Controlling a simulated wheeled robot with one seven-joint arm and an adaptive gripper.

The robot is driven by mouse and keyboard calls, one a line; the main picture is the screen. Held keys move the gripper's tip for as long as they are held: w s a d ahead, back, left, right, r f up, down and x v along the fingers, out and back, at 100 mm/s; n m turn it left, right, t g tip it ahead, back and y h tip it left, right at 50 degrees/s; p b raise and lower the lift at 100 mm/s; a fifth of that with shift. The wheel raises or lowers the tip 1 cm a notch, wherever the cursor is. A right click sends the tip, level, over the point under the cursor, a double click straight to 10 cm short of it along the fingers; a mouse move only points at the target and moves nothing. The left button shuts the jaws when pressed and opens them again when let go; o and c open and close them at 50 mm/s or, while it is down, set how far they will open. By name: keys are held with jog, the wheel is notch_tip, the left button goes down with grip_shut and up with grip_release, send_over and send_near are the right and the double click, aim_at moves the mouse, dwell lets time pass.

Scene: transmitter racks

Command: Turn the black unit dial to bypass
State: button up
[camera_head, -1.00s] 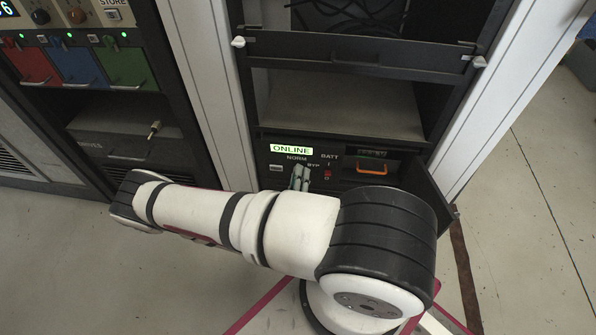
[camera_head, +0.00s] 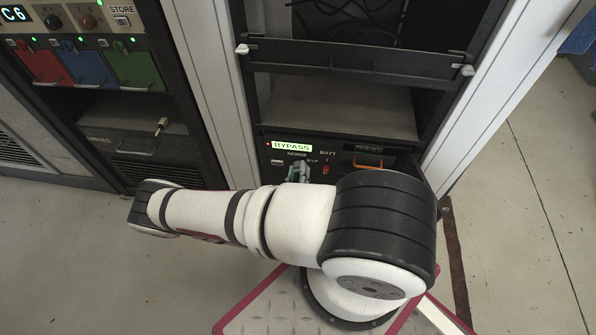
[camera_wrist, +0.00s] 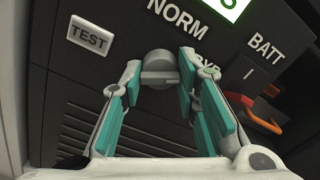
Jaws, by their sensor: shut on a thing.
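The black unit (camera_head: 271,171) sits low in the right rack. Its lit display (camera_head: 292,147) reads BYPASS. In the wrist view the grey round dial (camera_wrist: 160,66) is below the NORM label and left of the partly hidden BYP label. My gripper (camera_wrist: 160,75) has its two teal-and-grey fingers at either side of the dial, shut on it. In the head view my gripper (camera_head: 298,172) is small at the unit's front, and it covers the dial there.
The TEST button (camera_wrist: 90,36) is left of the dial. A red BATT switch (camera_head: 326,170) and an orange handle (camera_head: 367,163) are to the right. An open shelf (camera_head: 340,108) lies above the unit. Another rack with coloured modules (camera_head: 88,68) stands left.

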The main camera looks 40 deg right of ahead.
jog(key=shift+f, duration=0.1)
jog(key=o, duration=1.2)
jog(key=shift+c, duration=0.2)
jog(key=shift+s+a, duration=0.1)
jog(key=v, duration=1.1)
jog(key=shift+s+a, duration=0.3)
